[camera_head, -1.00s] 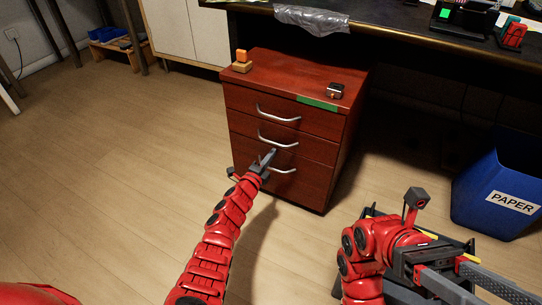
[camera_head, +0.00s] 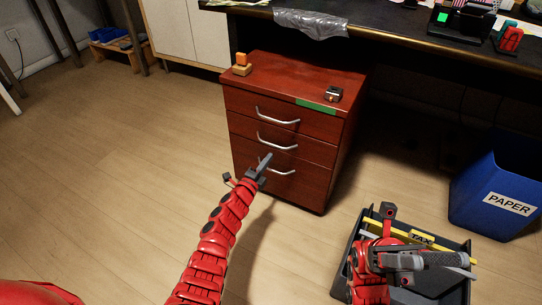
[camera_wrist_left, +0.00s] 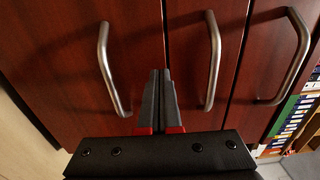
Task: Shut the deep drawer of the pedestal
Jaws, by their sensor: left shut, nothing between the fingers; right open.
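The red-brown pedestal (camera_head: 335,165) stands under the desk with three drawers, each with a silver handle. The deep drawer (camera_head: 300,192) is the lowest, and its front looks about level with the fronts above; a small gap cannot be ruled out. My left gripper (camera_head: 268,158) is shut and empty at that drawer's upper part, by its handle (camera_head: 283,172). In the left wrist view the shut fingertips (camera_wrist_left: 160,74) point at the fronts between the deep drawer's handle (camera_wrist_left: 106,68) and the middle handle (camera_wrist_left: 213,62); contact is unclear. My right gripper (camera_head: 455,265) is open at lower right, away from the pedestal.
A black crate (camera_head: 364,232) with a yellow TAX binder (camera_head: 421,240) stands beneath my right arm. A blue PAPER bin (camera_head: 490,180) is at the right. Orange blocks (camera_head: 241,65) and a small dark item (camera_head: 333,94) sit on the pedestal. Floor left of it is clear.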

